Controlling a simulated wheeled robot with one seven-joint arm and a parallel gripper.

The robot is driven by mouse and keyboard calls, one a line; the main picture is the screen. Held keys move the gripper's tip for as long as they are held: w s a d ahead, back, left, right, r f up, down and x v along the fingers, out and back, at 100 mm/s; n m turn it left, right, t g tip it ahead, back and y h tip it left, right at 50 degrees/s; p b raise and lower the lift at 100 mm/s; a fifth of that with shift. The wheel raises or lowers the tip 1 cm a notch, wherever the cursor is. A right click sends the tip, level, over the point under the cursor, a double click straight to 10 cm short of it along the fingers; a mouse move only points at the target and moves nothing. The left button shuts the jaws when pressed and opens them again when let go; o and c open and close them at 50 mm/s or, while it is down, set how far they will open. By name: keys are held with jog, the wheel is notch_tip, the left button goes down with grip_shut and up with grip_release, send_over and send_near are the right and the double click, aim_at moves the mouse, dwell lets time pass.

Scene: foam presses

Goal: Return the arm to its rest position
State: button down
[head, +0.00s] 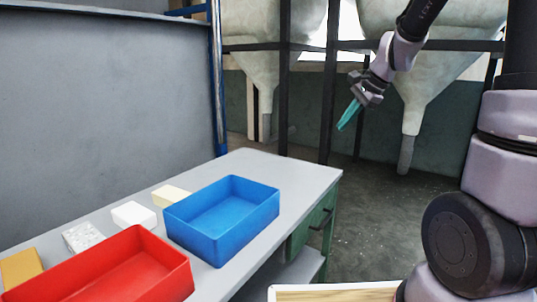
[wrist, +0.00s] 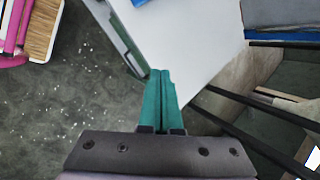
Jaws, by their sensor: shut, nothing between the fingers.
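My gripper (head: 345,121) hangs in the air at the upper right of the head view, right of the table's far end and apart from it. Its teal fingers are closed together and hold nothing. In the wrist view my gripper (wrist: 161,76) shows its two fingers side by side, with the table top beyond them. My arm comes down from the top right of the head view.
A grey table (head: 305,180) holds a blue bin (head: 225,238), a red bin (head: 165,282) and several foam blocks (head: 133,214). A grey wall (head: 100,100) stands behind it. Pale hoppers (head: 410,85) and dark posts (head: 331,80) stand behind my gripper. Open floor lies right of the table.

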jog(key=s+d+r+n+t+h, duration=0.1)
jog(key=s+r+n, duration=0.3)
jog(key=s, duration=0.6)
jog(key=s+d+r+n+t+h, duration=0.1)
jog(key=s+r+n, duration=0.4)
jog(key=s, duration=0.5)
jog(key=shift+s+d+r+t+h, duration=0.3)
jog(key=shift+s+d+t+h, duration=0.1)
jog(key=shift+t, duration=0.1)
